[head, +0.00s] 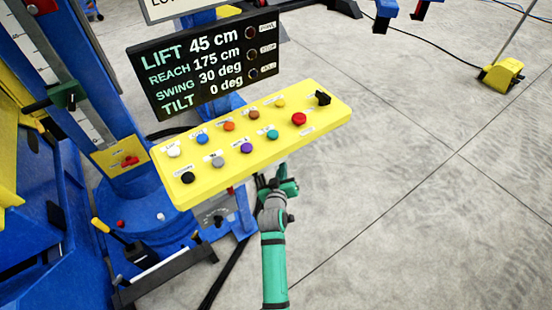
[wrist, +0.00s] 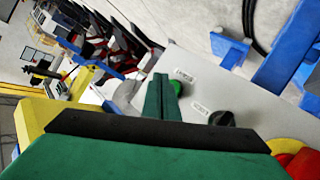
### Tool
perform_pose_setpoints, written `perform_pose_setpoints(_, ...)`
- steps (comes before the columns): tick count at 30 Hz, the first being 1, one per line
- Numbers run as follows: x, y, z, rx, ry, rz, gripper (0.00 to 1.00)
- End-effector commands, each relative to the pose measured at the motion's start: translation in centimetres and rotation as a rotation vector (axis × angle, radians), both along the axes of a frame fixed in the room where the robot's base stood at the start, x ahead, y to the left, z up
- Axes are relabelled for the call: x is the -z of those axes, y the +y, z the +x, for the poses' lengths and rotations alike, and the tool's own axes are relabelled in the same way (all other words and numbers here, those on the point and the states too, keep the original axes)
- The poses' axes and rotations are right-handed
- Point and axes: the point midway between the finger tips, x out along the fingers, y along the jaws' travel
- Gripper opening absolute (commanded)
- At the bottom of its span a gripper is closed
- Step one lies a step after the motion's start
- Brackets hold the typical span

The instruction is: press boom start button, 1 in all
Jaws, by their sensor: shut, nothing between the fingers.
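My gripper (head: 275,184) is shut and empty, beside the lower edge of the yellow button panel (head: 315,122). In the wrist view its green fingers (wrist: 160,98) point at a grey panel (wrist: 190,62). A green button (wrist: 176,87) with a small label sits right by the fingertips. I cannot tell whether they touch it. A black knob (wrist: 222,118) with its own label sits lower right of the green button. These labels are too small to read, so I cannot confirm which button is boom start. The green button is not visible in the head view.
The yellow panel carries several coloured buttons, including a red one (head: 299,118). A black display (head: 205,62) reads lift 45 cm, reach 175 cm, swing 30 deg, tilt 0 deg. Blue machinery (head: 150,205) fills the left. A yellow pedal box (head: 503,75) stands right. The floor between is open.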

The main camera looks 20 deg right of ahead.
Motion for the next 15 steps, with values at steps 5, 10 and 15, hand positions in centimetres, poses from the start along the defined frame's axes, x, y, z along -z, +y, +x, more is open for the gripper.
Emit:
perform_pose_setpoints(5,-0.02,0.36,1.01,0.0,0.0,-0.001,0.0)
perform_pose_setpoints(10,-0.04,0.47,1.27,0.0,0.0,0.0,0.0)
perform_pose_setpoints(15,-0.03,0.47,1.26,0.0,0.0,0.0,0.0)
